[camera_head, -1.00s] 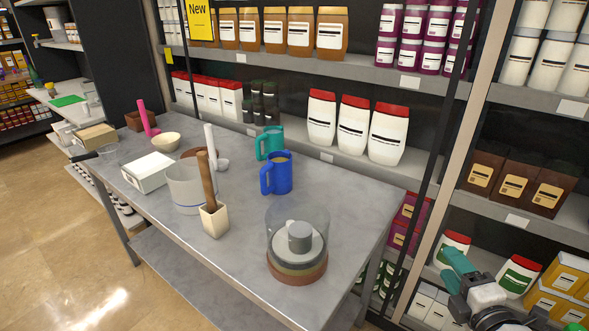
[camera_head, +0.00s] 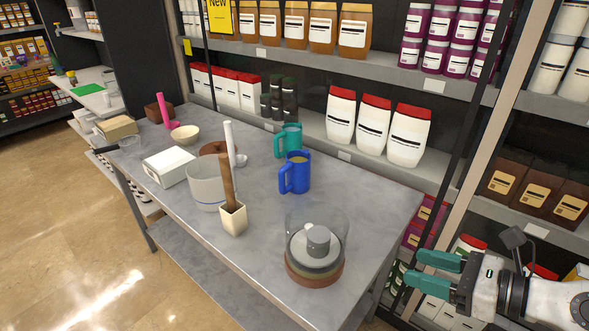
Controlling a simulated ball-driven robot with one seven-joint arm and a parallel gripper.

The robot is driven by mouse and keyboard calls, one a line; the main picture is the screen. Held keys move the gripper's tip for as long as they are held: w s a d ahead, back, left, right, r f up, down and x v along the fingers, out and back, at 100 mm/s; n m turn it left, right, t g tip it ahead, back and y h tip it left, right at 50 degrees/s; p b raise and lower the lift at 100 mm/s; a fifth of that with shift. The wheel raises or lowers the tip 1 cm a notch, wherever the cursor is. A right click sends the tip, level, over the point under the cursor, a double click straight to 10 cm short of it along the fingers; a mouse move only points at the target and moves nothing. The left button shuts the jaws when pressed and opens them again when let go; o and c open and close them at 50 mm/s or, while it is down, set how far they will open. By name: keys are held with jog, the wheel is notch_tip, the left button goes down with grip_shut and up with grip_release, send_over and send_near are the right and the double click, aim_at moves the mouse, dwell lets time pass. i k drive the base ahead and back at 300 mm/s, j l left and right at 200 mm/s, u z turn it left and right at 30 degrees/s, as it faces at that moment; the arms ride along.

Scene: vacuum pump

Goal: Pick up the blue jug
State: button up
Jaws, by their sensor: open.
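The blue jug (camera_head: 295,174) stands upright on the grey metal table (camera_head: 370,214), with its handle toward the left. A teal jug (camera_head: 290,139) stands just behind it. My gripper (camera_head: 425,268) has two teal fingers, parted and empty, pointing left. It is at the lower right, past the table's right edge and well apart from the blue jug. Nothing hides the jug.
A vacuum pump with a clear dome (camera_head: 316,255) stands at the table's front right. A beige holder with a wooden pestle (camera_head: 233,217), a grey pot (camera_head: 206,182) and a white box (camera_head: 170,167) stand left of the jug. Stocked shelves (camera_head: 392,179) rise behind the table.

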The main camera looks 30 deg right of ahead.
aim_at(297, 168)
jog(key=i, duration=1.4)
